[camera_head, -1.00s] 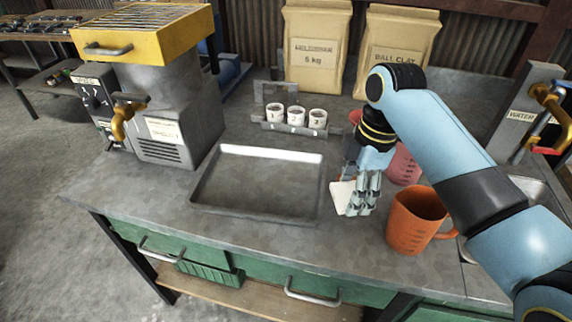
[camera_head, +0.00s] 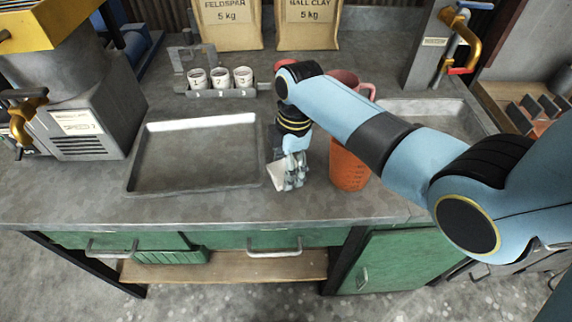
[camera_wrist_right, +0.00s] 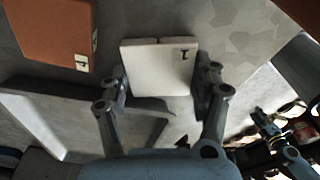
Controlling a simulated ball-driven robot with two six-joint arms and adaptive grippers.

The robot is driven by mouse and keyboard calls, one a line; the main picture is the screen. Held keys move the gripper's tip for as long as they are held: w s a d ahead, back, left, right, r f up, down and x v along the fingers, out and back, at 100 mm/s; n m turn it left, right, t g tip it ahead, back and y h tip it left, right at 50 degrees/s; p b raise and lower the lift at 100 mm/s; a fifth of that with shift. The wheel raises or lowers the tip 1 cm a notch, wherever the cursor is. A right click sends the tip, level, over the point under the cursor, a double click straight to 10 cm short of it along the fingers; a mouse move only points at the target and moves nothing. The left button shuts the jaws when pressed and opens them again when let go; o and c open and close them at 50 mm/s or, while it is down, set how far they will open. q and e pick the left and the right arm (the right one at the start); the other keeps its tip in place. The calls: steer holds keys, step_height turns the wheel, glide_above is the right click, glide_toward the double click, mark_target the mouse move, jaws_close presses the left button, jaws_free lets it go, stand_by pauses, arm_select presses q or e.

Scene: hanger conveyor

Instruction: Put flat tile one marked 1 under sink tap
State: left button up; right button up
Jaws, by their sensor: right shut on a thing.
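A pale, nearly square flat tile marked 1 (camera_wrist_right: 158,72) is held between the fingers of my right gripper (camera_wrist_right: 160,88). In the head view the tile (camera_head: 276,177) shows tilted at the left of my right gripper (camera_head: 292,180), above the counter between the tray and the orange jug. The sink (camera_head: 425,106) is sunk into the counter at the right, partly hidden by my right arm.
An orange jug (camera_head: 348,170) stands close right of the gripper, with a pink jug (camera_head: 343,78) behind. An empty metal tray (camera_head: 195,187) lies left. Numbered cups (camera_head: 220,77) stand behind it.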

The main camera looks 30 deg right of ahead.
steer(key=o, duration=0.9)
steer(key=shift+f, duration=0.15)
steer(key=o, duration=0.4)
arm_select(q)
steer(key=shift+s+f, duration=0.15)
steer(key=shift+s, duration=1.05)
arm_select(e)
steer(key=shift+o, duration=0.2)
arm_select(q)
steer(key=shift+w, duration=0.1)
